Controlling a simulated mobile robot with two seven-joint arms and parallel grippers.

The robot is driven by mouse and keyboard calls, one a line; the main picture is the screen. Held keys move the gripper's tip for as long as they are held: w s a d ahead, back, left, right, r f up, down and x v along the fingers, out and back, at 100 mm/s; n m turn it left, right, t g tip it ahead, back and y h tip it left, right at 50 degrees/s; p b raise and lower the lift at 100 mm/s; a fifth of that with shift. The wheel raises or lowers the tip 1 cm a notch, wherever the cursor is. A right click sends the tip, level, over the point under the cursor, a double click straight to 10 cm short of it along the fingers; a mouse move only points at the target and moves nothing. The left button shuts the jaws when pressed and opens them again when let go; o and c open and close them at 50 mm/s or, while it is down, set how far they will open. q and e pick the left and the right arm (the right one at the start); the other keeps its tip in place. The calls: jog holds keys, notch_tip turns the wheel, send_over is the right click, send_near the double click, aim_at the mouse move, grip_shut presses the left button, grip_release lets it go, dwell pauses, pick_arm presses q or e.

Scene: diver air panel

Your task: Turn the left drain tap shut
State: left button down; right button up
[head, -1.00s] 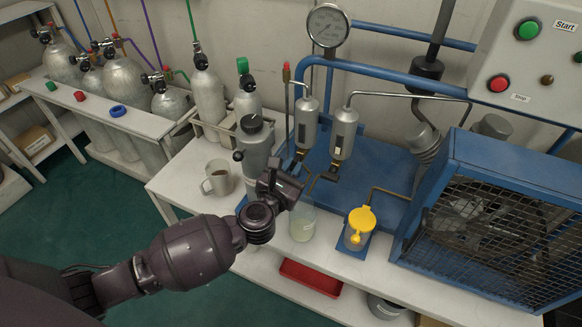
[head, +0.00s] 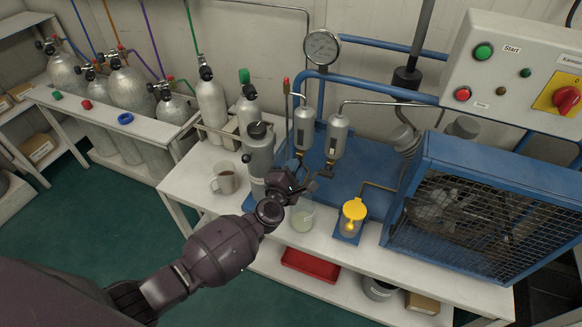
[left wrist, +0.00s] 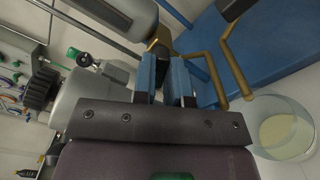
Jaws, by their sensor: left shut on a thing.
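Two grey metal separator cylinders stand side by side on the blue panel, the left one (head: 303,128) and the right one (head: 337,137). My left gripper (head: 299,184) is just below the left cylinder, at its drain fitting. In the left wrist view, the gripper's two blue fingers (left wrist: 166,78) are closed in on the left drain tap at the cylinder's lower end. The tap's handle is mostly hidden between the fingers, so its angle cannot be told. Brass drain pipes (left wrist: 232,62) run beside the fingers. My right gripper is not in view.
A glass jar with pale liquid (head: 301,217) stands close under my gripper. A red tray (head: 310,266) lies below.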

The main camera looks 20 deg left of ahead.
pick_arm(q)
jog(key=m+p, duration=0.1)
jog(key=m, duration=0.4)
jog(key=shift+f+m+p, duration=0.1)
jog(key=shift+m+p, duration=0.2)
jog(key=shift+p, duration=0.05)
dwell(0.4)
jog(key=c, duration=1.1)
grip_release()
jog(key=shift+c, duration=0.2)
